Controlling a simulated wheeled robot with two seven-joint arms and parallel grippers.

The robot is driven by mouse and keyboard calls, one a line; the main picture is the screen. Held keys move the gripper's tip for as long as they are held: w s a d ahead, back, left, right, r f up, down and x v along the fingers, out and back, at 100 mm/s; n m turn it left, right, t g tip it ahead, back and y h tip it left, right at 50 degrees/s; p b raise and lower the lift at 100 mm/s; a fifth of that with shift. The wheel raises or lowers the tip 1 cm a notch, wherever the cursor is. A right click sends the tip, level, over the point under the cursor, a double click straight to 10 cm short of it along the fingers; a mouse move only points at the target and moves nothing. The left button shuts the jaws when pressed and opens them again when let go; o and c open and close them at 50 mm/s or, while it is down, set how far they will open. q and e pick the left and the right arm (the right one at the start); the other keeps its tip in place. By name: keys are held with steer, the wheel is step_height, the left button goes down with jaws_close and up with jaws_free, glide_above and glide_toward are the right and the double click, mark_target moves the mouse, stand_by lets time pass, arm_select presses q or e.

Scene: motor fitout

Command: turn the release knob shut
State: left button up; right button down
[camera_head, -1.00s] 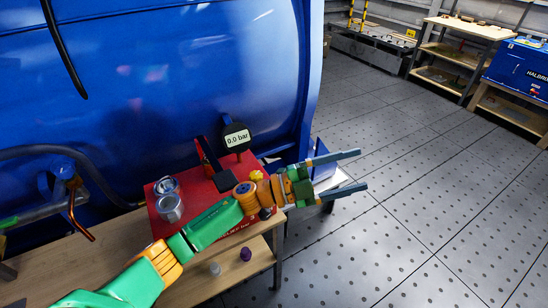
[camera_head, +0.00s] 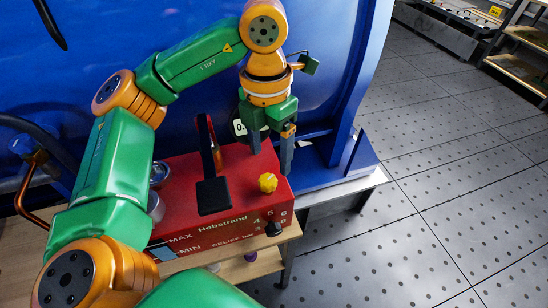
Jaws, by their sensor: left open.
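A red pump unit (camera_head: 235,160) sits on the wooden bench. A yellow lobed knob (camera_head: 267,183) stands on its top near the right end; it looks like the release knob, though no label for it is legible. A black knob (camera_head: 273,228) sits on the front face by the relief scale. My left gripper (camera_head: 271,160) points down, open, its two dark fingers apart. In the picture it is just above and behind the yellow knob, with nothing between the fingers. Whether it touches the unit cannot be told. My right gripper is not in view.
A black lever (camera_head: 212,180) rises from the unit, left of the yellow knob. Metal cylinders (camera_head: 156,205) stand at its left, partly behind my arm. A blue tank (camera_head: 330,60) closes off the back.

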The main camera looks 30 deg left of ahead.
mark_target(268, 180)
arm_select(q)
steer(key=shift+w+a+f, duration=0.4)
steer(key=shift+a+f, duration=0.15)
steer(key=f, duration=0.1)
steer(key=s+f, duration=0.1)
steer(key=f, duration=0.3)
steer(key=shift+s+d+f+b, duration=0.25)
steer(key=shift+d+b, duration=0.15)
steer(key=shift+w+a+f, duration=0.1)
steer(key=shift+w+f, duration=0.05)
jaws_close()
